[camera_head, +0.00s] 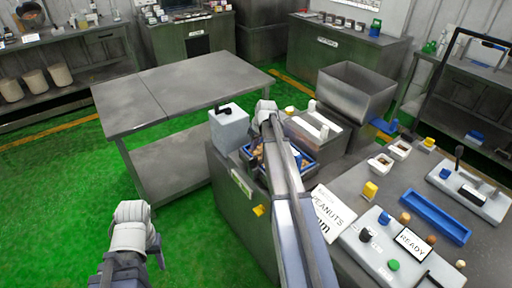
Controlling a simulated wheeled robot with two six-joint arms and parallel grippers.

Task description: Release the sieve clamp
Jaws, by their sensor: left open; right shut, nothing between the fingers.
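My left gripper (154,243) is at the lower left over the green floor, away from every table, and empty. My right gripper (264,110) is shut and empty. It is just right of a grey box with a black knob on top (229,127), above a blue tray (303,171) of brown pieces; I cannot tell if it touches anything. A steel unit with a pale bar on top (315,129) is right of this gripper, beside a steel hopper (356,93). I cannot tell which part is the sieve clamp; my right forearm hides part of the bench.
The grey bench holds a "PEANUTS" sign (331,212), a panel with a READY display (412,243), a blue trough (437,216) and a lever unit (470,187). An empty steel table (180,88) stands behind left. Open floor lies around my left gripper.

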